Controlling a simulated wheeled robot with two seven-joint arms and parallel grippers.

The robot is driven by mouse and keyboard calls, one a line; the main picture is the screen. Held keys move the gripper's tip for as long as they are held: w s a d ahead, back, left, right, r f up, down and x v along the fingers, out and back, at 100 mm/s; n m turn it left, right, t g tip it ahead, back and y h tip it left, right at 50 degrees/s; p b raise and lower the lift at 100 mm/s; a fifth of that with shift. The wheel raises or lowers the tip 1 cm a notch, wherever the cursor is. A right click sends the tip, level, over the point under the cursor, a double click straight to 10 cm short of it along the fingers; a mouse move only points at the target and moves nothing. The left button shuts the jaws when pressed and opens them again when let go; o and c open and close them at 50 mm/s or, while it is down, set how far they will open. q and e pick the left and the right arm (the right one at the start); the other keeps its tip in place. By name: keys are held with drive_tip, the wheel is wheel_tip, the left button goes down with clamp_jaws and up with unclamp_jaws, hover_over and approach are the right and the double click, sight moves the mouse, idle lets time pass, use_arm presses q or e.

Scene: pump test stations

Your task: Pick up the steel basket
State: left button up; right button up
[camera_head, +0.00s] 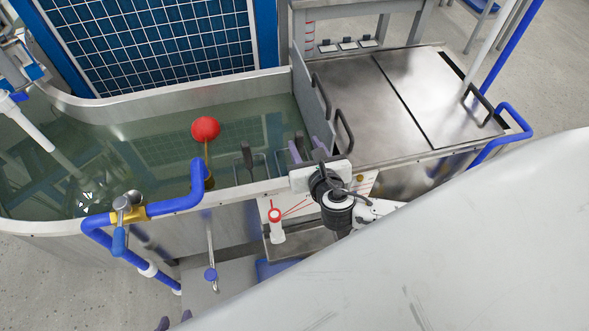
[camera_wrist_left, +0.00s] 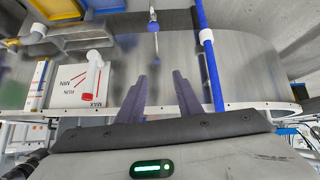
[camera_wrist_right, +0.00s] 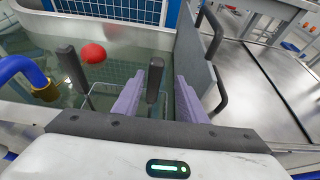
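The steel basket shows as thin wire (camera_head: 263,161) under the water in the tank, with a dark upright handle (camera_head: 247,154) to the left. In the right wrist view there are two dark handles, one at left (camera_wrist_right: 71,66) and one (camera_wrist_right: 154,80) between my fingers. My right gripper (camera_wrist_right: 158,88) is open, with a purple finger on each side of that handle; contact is not clear. In the head view the right gripper (camera_head: 307,147) is at the tank's near rim. My left gripper (camera_wrist_left: 160,84) is open and empty outside the tank; its fingertips (camera_head: 174,321) peek out at the bottom of the head view.
A red float ball (camera_head: 206,128) and blue pipe (camera_head: 180,203) stand left of the basket. A divider plate (camera_head: 311,98) and steel lids with dark handles (camera_head: 400,95) are at right. A white marked panel (camera_wrist_left: 84,80) and blue pipe (camera_wrist_left: 211,70) show near the left gripper.

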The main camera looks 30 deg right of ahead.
drive_tip(key=w+f+b, duration=0.1)
drive_tip(key=w+f, duration=0.2)
drive_tip(key=w, duration=0.4)
drive_tip(key=shift+d+f, duration=0.3)
drive_tip(key=shift+d, duration=0.15)
drive_tip(key=shift+c, duration=0.2)
clamp_jaws()
